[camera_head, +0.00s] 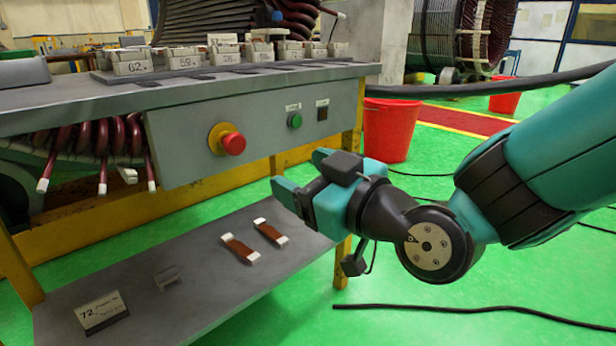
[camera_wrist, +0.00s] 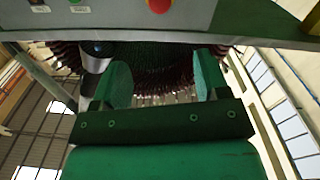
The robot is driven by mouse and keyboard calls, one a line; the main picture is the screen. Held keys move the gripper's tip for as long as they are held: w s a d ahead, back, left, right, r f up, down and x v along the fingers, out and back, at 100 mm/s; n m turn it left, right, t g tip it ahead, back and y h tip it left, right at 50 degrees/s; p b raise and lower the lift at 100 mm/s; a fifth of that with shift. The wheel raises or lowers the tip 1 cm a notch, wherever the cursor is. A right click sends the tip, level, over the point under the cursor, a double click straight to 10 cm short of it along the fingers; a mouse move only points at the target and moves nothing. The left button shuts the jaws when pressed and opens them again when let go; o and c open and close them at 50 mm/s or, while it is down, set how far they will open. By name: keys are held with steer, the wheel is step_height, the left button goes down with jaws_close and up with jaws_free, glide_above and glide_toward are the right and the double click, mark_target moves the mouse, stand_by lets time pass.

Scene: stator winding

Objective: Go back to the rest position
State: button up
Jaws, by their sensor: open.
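My gripper (camera_head: 298,178) is at the end of my teal arm, in front of the workbench and above the right side of its lower shelf. In the wrist view my gripper (camera_wrist: 162,82) shows two green fingers spread apart with nothing between them. The gripper is open and empty. The workbench (camera_head: 180,108) has a grey top and a front panel with a red emergency button (camera_head: 232,143) and a green button (camera_head: 295,120). The red button also shows at the top of the wrist view (camera_wrist: 159,5).
Numbered blocks (camera_head: 132,62) line the bench top. Red buckets (camera_head: 390,130) and black cables (camera_head: 470,310) are on the green floor.

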steer(key=s+d+f+m+g+h+p, duration=0.1)
steer(key=s+d+f+m+g+h, duration=0.2)
steer(key=s+d+g+h, duration=0.45)
steer(key=s+d+f+m+g+h, duration=0.25)
steer(key=s+d+g, duration=0.25)
steer(key=s+d, duration=0.55)
step_height(320, 180, up, 37)
steer(key=w+p, duration=0.1)
steer(key=p, duration=3.7)
steer(key=shift+w+d+r+y, duration=0.15)
steer(key=shift+d+r+y, duration=0.05)
steer(key=shift+y, duration=0.2)
steer(key=shift+t, duration=0.25)
